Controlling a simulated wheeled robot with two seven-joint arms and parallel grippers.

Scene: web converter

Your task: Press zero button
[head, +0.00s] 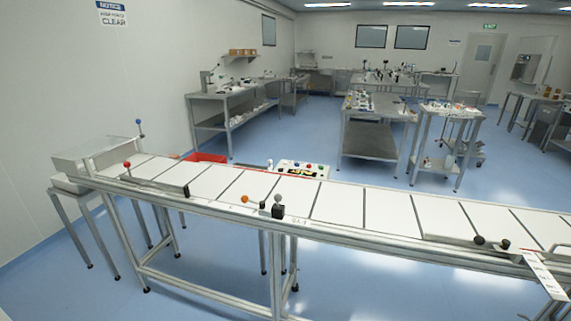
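A small control panel (288,165) with several coloured buttons stands behind the far edge of the conveyor line, near the middle of the head view. Green, red and blue buttons show on its top, with a dark and yellow area below them. Any lettering is too small to read, so I cannot tell which button is the zero button. Neither of my grippers shows in the head view.
The long conveyor (390,208) with white panels crosses the view in front of the control panel. Steel workbenches (372,143) stand farther back, with open blue floor between.

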